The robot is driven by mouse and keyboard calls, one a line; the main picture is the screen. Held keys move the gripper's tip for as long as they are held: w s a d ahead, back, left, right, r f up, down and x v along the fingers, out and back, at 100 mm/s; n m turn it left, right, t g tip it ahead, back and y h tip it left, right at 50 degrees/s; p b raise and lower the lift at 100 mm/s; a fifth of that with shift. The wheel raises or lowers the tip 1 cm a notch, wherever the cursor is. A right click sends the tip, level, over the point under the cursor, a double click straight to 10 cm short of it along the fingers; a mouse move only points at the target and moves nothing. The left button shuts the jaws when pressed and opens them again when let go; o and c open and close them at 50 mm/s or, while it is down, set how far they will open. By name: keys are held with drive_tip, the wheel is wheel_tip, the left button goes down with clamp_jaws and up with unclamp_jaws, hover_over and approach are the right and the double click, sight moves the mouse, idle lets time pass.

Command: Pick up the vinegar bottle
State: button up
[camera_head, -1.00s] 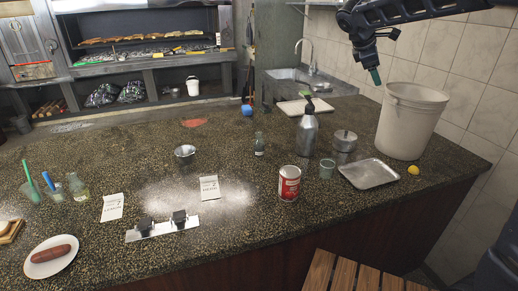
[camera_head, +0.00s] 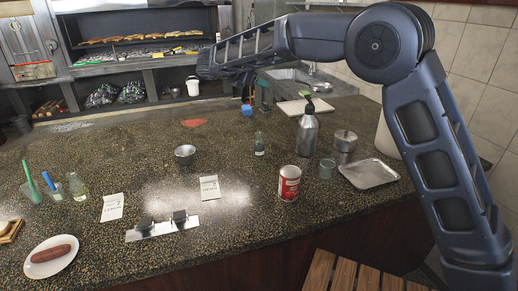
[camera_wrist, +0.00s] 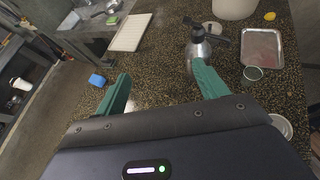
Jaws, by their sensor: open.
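A small clear glass bottle (camera_head: 259,146) stands upright near the middle of the counter. Another glass bottle (camera_head: 77,187), with pale yellowish liquid, stands at the left. No readable label tells me which one holds vinegar. My gripper (camera_head: 262,97) is above the back of the counter, beyond the middle bottle in the picture and partly behind my arm. In the wrist view my gripper (camera_wrist: 160,70) shows two green fingers spread wide with nothing between them. Neither glass bottle is clearly visible in the wrist view.
A metal pump bottle (camera_head: 307,132) stands right of the middle bottle, also in the wrist view (camera_wrist: 198,52). A red can (camera_head: 289,183), a small glass (camera_head: 327,169), a metal tray (camera_head: 369,174) and a metal cup (camera_head: 185,154) are nearby. A blue block (camera_wrist: 97,79) lies at the counter's back.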

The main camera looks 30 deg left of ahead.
drive_tip(key=s+a+f+n, duration=0.1)
drive_tip(key=s+a+f, duration=0.1)
drive_tip(key=s+a, duration=0.15)
approach(261, 146)
drive_tip(key=shift+t, duration=0.3)
drive_tip(key=w+a+f, duration=0.2)
drive_tip(key=f, duration=0.1)
drive_tip(key=shift+w, duration=0.15)
drive_tip(key=x, duration=0.5)
drive_tip(key=shift+w+d+f, duration=0.1)
drive_tip(key=shift+w, duration=0.15)
drive_tip(key=shift+x, duration=2.65)
drive_tip(key=shift+d, duration=0.2)
drive_tip(key=c, duration=1.2)
drive_tip(key=shift+r, duration=0.35)
